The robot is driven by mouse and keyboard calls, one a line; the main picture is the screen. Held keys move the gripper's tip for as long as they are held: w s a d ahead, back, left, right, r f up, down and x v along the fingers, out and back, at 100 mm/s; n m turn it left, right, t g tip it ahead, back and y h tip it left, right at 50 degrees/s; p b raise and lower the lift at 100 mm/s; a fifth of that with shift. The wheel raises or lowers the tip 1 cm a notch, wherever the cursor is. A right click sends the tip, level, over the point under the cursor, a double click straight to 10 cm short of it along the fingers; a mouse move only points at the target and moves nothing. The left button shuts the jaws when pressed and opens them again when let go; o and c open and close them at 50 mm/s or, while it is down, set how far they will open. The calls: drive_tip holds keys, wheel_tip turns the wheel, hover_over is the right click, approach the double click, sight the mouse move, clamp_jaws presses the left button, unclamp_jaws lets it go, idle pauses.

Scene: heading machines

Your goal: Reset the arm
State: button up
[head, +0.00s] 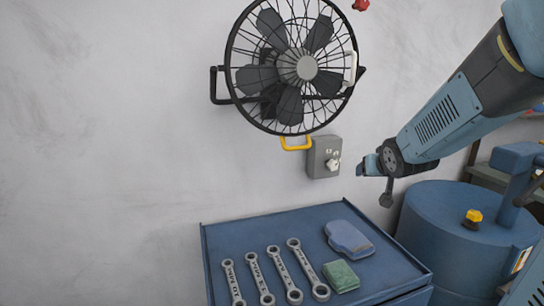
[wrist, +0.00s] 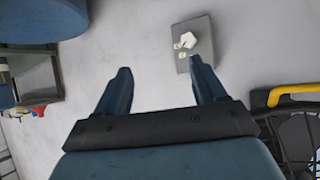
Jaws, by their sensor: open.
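My arm comes in from the upper right in the head view, and my gripper (head: 376,178) points left and down, in front of the wall near the grey switch box (head: 322,158). In the wrist view my gripper (wrist: 160,85) has its two blue fingers well apart with nothing between them. The switch box (wrist: 194,42) with its pale knob lies beyond the right finger in that view, and the fingertip partly overlaps its near edge. I cannot tell from these views whether the finger touches the box.
A caged black fan (head: 306,67) hangs on the wall with a yellow handle (head: 296,143) below. A blue drum (head: 440,230) stands at right. The left wall is clear.

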drive_tip(key=s+a+r+g, duration=0.1)
drive_tip(key=s+a+g, duration=0.1)
drive_tip(key=s, duration=1)
drive_tip(key=s+a+r+g+y, duration=0.1)
drive_tip(key=s+a+r+g, duration=0.1)
drive_tip(key=s, duration=1)
drive_tip(key=shift+s+r+n+g, duration=0.25)
drive_tip(key=shift+s+n+g, duration=0.15)
drive_tip(key=shift+g, duration=0.5)
